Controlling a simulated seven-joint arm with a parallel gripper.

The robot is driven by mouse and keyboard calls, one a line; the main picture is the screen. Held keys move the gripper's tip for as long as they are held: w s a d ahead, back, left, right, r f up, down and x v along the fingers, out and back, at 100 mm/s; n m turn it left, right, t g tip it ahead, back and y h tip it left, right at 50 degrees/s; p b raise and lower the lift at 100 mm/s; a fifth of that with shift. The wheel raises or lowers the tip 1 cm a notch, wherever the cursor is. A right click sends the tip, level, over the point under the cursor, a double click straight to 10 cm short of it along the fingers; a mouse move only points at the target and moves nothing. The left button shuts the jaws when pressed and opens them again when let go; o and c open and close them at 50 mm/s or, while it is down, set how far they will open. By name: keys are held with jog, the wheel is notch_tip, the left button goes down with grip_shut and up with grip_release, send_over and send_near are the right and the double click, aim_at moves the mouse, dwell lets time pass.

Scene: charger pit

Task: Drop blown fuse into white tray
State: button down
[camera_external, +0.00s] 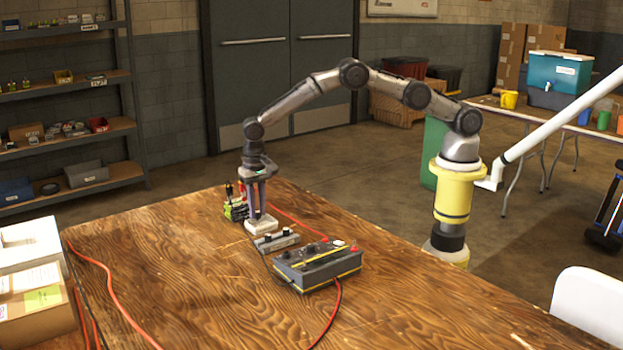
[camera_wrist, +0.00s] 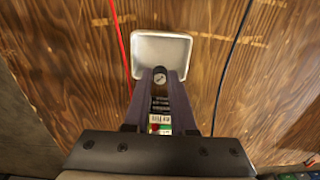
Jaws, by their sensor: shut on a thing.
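The white tray (camera_external: 261,226) sits on the wooden table at its far end, and it also shows at the top of the wrist view (camera_wrist: 160,48). My gripper (camera_external: 258,213) points down over the tray. In the wrist view its fingers (camera_wrist: 160,80) are shut on the fuse (camera_wrist: 160,77), whose round metal-looking end shows between the fingertips. The fingertips overlap the tray's near edge in that view. The fuse is too small to make out in the external view, and the height between it and the tray is hard to tell.
A grey block with black knobs (camera_external: 276,242) and a grey control box (camera_external: 318,264) lie just in front of the tray. A green and black item (camera_external: 236,209) stands to the left of my gripper. Red cables cross the table (camera_external: 180,290). The table's left-middle is mostly clear.

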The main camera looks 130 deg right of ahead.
jog(key=c, duration=0.7)
grip_release()
jog(key=shift+o, duration=0.2)
notch_tip(320, 180, up, 14)
jog(key=shift+f, duration=0.1)
